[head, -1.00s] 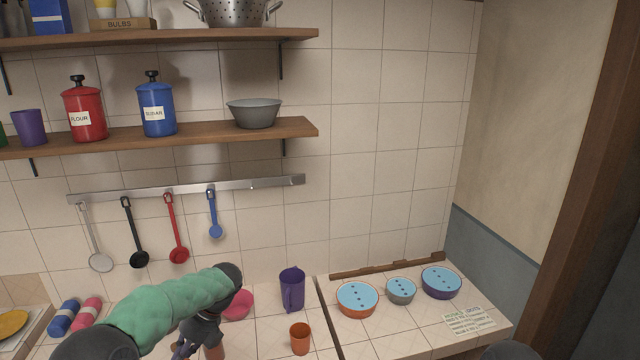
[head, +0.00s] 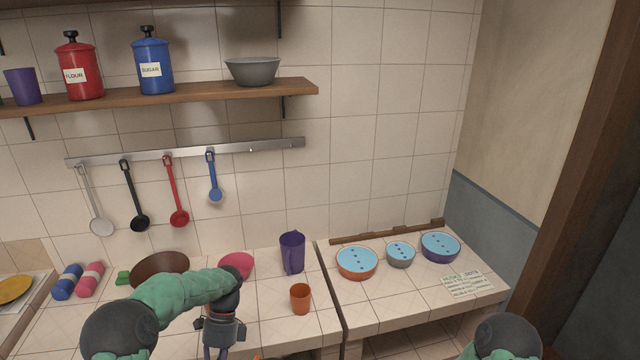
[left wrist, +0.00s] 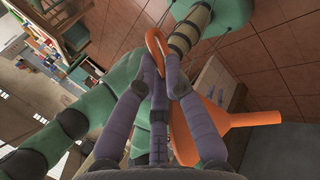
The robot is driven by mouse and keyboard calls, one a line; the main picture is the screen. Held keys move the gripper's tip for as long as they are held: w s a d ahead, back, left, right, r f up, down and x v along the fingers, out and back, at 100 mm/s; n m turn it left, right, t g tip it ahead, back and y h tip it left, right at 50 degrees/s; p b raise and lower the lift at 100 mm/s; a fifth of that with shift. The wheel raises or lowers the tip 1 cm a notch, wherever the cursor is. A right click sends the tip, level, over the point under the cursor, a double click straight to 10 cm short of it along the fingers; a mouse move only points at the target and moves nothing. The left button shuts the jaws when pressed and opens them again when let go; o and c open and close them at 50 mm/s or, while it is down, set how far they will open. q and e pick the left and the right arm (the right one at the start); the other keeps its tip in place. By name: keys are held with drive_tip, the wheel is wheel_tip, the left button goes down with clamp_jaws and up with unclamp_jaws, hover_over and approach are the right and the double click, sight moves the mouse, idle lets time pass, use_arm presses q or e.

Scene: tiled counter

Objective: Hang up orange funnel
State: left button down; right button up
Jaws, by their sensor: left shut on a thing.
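My left gripper (left wrist: 164,78) is shut on the orange funnel (left wrist: 200,125) in the left wrist view, its fingers at the funnel's looped handle. The spout points right in that view, and the fingers hide part of the cone. In the head view my left gripper (head: 222,350) is low, over the counter's front, with its fingertips cut off by the bottom edge. A metal rail (head: 262,148) runs along the tiled wall. A grey, a black, a red and a blue utensil (head: 215,188) hang from it; its right part is bare. My right gripper is out of the picture.
Below the rail stand a brown bowl (head: 160,267), a pink bowl (head: 238,263), a purple pitcher (head: 292,254) and an orange cup (head: 300,299). A wooden shelf (head: 215,94) juts out above it. Lidded bowls (head: 357,263) stand on the right counter. The wall between is clear.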

use_arm(q)
drive_tip(key=s+d+f+n+t+h+b, duration=0.1)
drive_tip(key=d+f+n+t+h+b, duration=0.2)
drive_tip(key=f+n, duration=0.3)
drive_tip(key=s+d+f+n+t+h+b, duration=0.1)
drive_tip(key=d+f+n+t+h+b, duration=0.2)
drive_tip(key=n, duration=1.1)
wheel_tip(320, 180, down, 3)
drive_tip(key=shift+d+r+t+h, duration=0.15)
drive_tip(key=shift+d+t+h, duration=0.45)
drive_tip(key=shift+h, duration=0.6)
